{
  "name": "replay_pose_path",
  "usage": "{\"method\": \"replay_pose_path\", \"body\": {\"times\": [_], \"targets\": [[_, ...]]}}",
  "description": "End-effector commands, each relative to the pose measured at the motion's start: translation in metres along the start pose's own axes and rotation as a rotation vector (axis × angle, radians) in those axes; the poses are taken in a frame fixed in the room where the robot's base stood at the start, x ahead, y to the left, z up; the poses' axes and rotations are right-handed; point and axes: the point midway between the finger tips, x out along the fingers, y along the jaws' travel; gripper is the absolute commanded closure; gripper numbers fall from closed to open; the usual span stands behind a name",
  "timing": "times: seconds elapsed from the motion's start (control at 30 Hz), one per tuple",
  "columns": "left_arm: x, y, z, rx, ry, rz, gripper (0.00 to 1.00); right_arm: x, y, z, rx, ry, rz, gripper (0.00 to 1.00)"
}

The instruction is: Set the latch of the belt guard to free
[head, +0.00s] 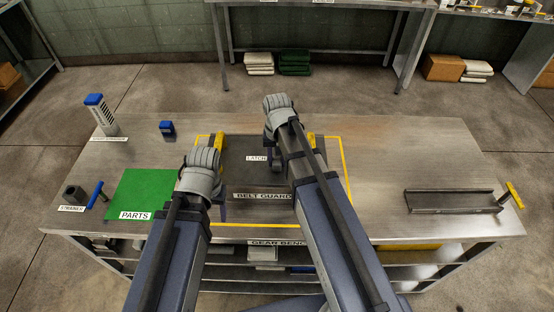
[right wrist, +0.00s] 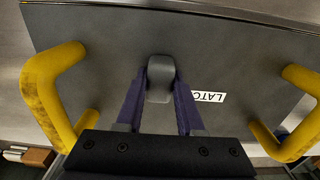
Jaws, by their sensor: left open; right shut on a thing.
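The belt guard (head: 238,180) is a dark flat plate inside a yellow outline on the bench, with a yellow handle at each side. In the right wrist view its plate (right wrist: 110,60) fills most of the picture. The latch (right wrist: 160,72) is a grey rounded knob on the plate beside its label. My right gripper (right wrist: 161,88) is shut on the latch, a finger on each side. In the head view the right arm hides the latch. My left gripper (head: 221,209) is open, low by the guard's left front; its fingers are mostly hidden by the wrist.
A green parts mat (head: 145,190) lies to the left, with a strainer (head: 75,194) and a blue-handled tool (head: 96,194) beside it. A blue block (head: 167,128) and a blue-topped stand (head: 101,115) are behind. A metal channel (head: 452,201) lies right; bench between is clear.

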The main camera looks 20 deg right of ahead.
Motion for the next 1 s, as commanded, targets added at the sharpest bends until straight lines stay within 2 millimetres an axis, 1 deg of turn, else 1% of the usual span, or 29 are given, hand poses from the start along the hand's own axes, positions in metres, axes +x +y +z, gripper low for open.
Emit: {"method": "replay_pose_path", "body": {"times": [0.43, 0.53, 0.67, 0.8, 0.9, 1.0], "targets": [[0.000, 0.000, 0.000, 0.000, 0.000, 0.000, 0.36, 0.000, 0.000, 0.000, 0.000, 0.000, 0.000, 1.00], [0.000, 0.000, 0.000, 0.000, 0.000, 0.000, 0.36, 0.000, 0.000, -0.004, 0.000, 0.000, 0.000, 1.00], [0.000, 0.000, 0.000, 0.000, 0.000, 0.000, 0.36, 0.000, -0.001, -0.024, 0.001, 0.000, 0.000, 1.00], [0.000, 0.000, 0.000, 0.000, 0.000, 0.000, 0.36, 0.000, -0.001, -0.056, 0.001, 0.000, 0.000, 1.00], [0.000, 0.000, 0.000, 0.000, 0.000, 0.000, 0.36, 0.000, -0.001, -0.073, 0.001, 0.000, 0.000, 1.00], [0.000, 0.000, 0.000, 0.000, 0.000, 0.000, 0.36, 0.000, 0.000, -0.077, 0.001, 0.001, 0.000, 1.00]]}}
